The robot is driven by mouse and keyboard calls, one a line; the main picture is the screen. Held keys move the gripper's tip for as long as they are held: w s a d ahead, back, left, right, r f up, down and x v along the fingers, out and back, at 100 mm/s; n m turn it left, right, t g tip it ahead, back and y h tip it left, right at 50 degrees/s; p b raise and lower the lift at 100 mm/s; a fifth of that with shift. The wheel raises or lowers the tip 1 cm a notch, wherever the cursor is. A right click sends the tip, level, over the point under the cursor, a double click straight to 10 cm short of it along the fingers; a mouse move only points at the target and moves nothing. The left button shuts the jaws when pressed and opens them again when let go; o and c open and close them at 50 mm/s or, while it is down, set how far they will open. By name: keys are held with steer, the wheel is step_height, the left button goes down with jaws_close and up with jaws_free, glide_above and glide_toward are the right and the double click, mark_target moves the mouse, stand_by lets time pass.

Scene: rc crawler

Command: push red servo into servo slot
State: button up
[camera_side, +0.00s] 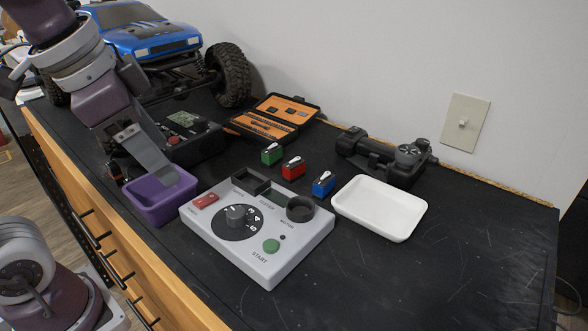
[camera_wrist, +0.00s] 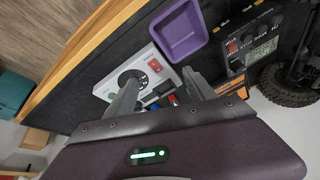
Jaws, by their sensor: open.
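The red servo (camera_side: 293,169) stands on the black bench, between a green servo (camera_side: 271,154) and a blue servo (camera_side: 323,184). The square black servo slot (camera_side: 251,181) is on the back edge of the grey control box (camera_side: 262,272), next to a round socket (camera_side: 299,209); the slot looks empty. My gripper (camera_side: 152,165) is above the purple bin, left of the box and well apart from the red servo. In the wrist view my gripper (camera_wrist: 160,84) has its fingers spread with nothing held. There the red servo (camera_wrist: 173,100) shows small between the fingers, partly hidden.
A purple bin (camera_side: 161,200) stands left of the box, and a white tray (camera_side: 380,207) right of it. Behind are an orange tool case (camera_side: 272,119), a black device (camera_side: 388,160) and a blue crawler (camera_side: 145,35). The bench's front right is clear.

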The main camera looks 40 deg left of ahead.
steer(key=w+d+r+m+g, duration=0.1)
steer(key=w+r+m, duration=0.1)
steer(key=w+m, duration=0.35)
steer(key=m+g, duration=0.3)
steer(key=m, duration=0.6)
glide_above(294, 160)
steer(key=f, duration=0.4)
steer(key=shift+s+d+f, duration=0.1)
steer(key=shift+s+f, duration=0.1)
steer(key=shift+f, duration=0.15)
steer(key=f, duration=0.7)
steer(key=shift+w, duration=0.25)
jaws_close()
